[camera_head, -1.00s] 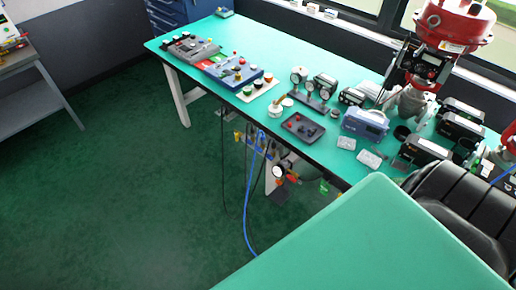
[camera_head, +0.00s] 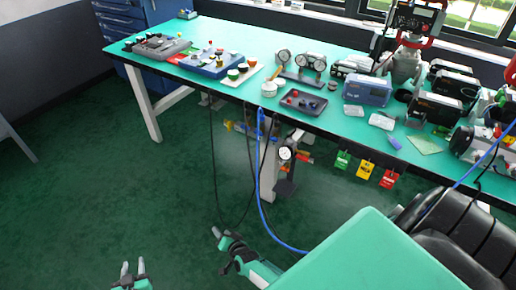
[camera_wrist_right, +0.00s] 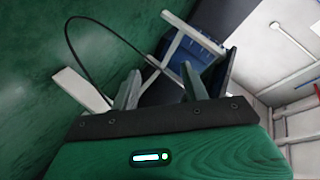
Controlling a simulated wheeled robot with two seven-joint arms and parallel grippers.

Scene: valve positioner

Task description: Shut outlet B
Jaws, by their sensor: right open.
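Under the front edge of the workbench, a pipe manifold (camera_head: 244,129) with small coloured fittings and a pressure gauge (camera_head: 286,153) is fixed near the table leg. Its outlet labels are too small to read, so I cannot tell which is outlet B or how its handle stands. My left gripper (camera_head: 133,266) is at the bottom of the head view, open and empty, over the floor. My right gripper (camera_head: 219,236) is below and left of the manifold, apart from it. In the right wrist view its fingers (camera_wrist_right: 160,88) are spread and empty.
A blue hose (camera_head: 259,190) and dark cables hang below the workbench (camera_head: 225,33). Green, yellow and red tags (camera_head: 366,169) hang from its edge. A black chair (camera_head: 450,230) is at the right. The green floor (camera_head: 80,210) at the left is clear.

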